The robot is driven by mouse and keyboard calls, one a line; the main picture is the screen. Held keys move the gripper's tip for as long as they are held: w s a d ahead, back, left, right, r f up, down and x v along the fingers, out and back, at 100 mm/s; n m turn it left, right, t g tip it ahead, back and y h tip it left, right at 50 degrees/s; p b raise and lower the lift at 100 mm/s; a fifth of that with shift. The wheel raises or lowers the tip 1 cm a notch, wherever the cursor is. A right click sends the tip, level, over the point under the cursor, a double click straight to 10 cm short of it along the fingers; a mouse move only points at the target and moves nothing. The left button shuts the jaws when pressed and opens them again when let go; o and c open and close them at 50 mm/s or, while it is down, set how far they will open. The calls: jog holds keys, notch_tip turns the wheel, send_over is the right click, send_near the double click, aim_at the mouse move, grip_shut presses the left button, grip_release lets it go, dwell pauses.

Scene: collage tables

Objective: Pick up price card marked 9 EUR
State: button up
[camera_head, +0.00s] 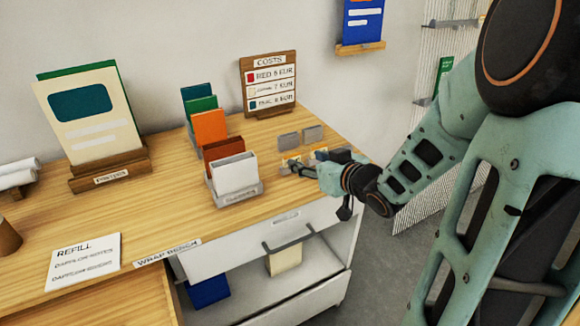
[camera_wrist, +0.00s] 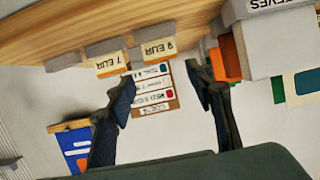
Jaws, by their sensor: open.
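The price card marked 9 EUR (camera_wrist: 160,46) stands in a small grey holder at the table edge. It shows upside down in the wrist view, and its digit is small. A card marked 7 EUR (camera_wrist: 111,64) stands beside it on the left. My gripper (camera_wrist: 162,76) is open and empty, its two dark fingers spread with the 9 EUR card above the gap between the tips in the picture. In the head view my gripper (camera_head: 318,163) is low over the right part of the table and partly hides the small cards there.
A sleeve rack (camera_head: 236,193) with coloured cards stands left of my gripper. A COSTS board (camera_head: 269,113) stands behind on the wooden table (camera_head: 215,222). The table's front middle is clear.

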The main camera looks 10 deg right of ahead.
aim_at(292, 155)
jog(key=x, duration=0.3)
jog(key=shift+f, duration=0.15)
jog(key=shift+b+x, duration=0.9)
jog(key=shift+x, duration=2.1)
jog(key=shift+a, duration=0.15)
jog(key=shift+c, duration=0.6)
jog(key=c, duration=0.4)
